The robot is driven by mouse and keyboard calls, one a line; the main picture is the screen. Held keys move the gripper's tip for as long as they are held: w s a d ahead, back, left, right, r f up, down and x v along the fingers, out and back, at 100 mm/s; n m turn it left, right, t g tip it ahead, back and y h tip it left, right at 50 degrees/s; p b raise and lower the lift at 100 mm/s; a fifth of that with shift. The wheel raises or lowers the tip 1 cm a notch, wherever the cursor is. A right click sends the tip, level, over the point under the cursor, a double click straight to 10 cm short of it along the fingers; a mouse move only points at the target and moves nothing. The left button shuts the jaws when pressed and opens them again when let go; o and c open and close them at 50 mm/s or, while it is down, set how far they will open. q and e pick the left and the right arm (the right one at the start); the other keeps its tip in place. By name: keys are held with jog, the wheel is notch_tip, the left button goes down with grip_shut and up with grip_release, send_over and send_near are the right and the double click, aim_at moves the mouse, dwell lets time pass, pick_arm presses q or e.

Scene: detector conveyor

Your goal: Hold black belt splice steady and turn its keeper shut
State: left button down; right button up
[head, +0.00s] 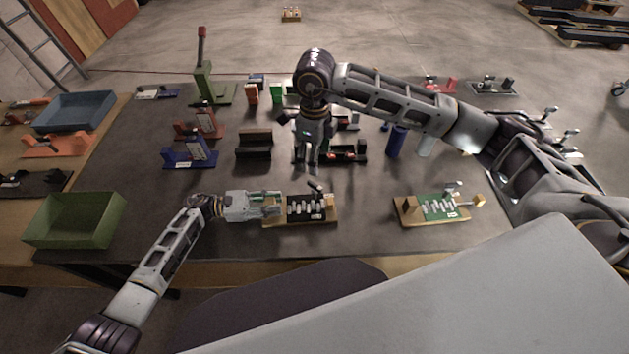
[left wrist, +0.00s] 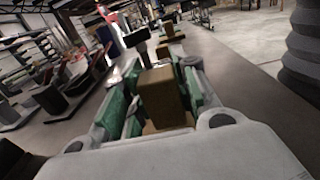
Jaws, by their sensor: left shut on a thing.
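The black belt splice (head: 318,211) sits on a wooden base near the table's front edge, with a row of pale metal pieces across it. A small dark-and-light lever, probably the keeper (head: 316,186), stands at its back edge, tilted. My left gripper (head: 272,207) is shut on the wooden block at the splice's left end. In the left wrist view the tan block (left wrist: 163,97) is between the green-padded fingers. My right gripper (head: 306,157) points down behind the splice, apart from it; whether its fingers are open is unclear.
A similar green splice (head: 436,209) on wood stands to the right. A green bin (head: 76,220) is at the left. Blue and red fixtures (head: 190,153) and a dark block (head: 254,144) stand behind. Bare table lies between the two splices.

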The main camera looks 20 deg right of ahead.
aim_at(314, 184)
jog(key=n, duration=1.4)
dwell(0.4)
jog(key=shift+f, duration=0.15)
jog(key=shift+f, duration=5.9)
jog(key=c, duration=1)
